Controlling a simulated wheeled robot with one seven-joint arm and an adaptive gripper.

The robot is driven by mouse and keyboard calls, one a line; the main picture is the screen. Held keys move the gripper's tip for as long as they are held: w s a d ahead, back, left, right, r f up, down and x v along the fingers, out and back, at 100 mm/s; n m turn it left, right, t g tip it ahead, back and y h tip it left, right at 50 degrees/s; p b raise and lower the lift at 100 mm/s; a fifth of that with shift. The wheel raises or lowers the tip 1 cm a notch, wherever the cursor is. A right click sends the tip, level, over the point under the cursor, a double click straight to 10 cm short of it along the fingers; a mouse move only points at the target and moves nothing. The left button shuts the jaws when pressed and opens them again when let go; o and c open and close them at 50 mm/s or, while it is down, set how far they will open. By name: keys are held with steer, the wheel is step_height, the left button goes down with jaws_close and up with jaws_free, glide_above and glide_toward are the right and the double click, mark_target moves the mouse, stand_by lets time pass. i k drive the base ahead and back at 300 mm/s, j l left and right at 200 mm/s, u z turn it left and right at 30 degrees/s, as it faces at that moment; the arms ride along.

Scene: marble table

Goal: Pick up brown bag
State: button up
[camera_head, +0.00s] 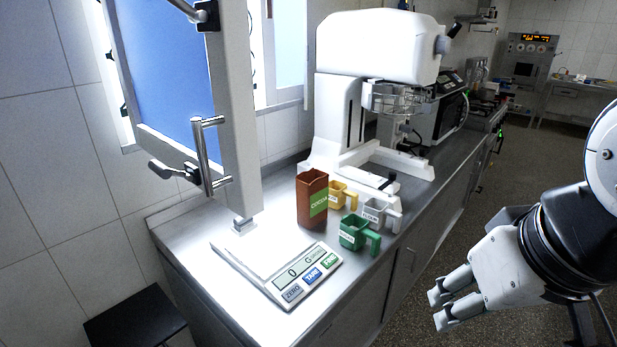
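The brown bag (311,198) stands upright on the steel counter, with a green label on its right face. It is behind the scale and left of the small measuring cups. My gripper (439,310) is at the lower right, out over the floor beside the counter. It points left, well apart from the bag and nearer to the camera. Its two fingers are apart with nothing seen between them.
A scale (268,262) reading 0 sits at the counter's near end. A green cup (354,233) and a grey cup (375,213) stand right of the bag. A large white mixer (376,45) rises behind. A blue-paned frame with a handle (207,155) hangs over the left side.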

mark_target(311, 185)
steer(key=i+l+u, duration=0.15)
steer(key=l, duration=0.3)
steer(key=i+l+u, duration=0.15)
steer(key=l, duration=0.35)
steer(key=i+l+u, duration=0.2)
steer(key=l, duration=0.25)
steer(key=k, duration=0.1)
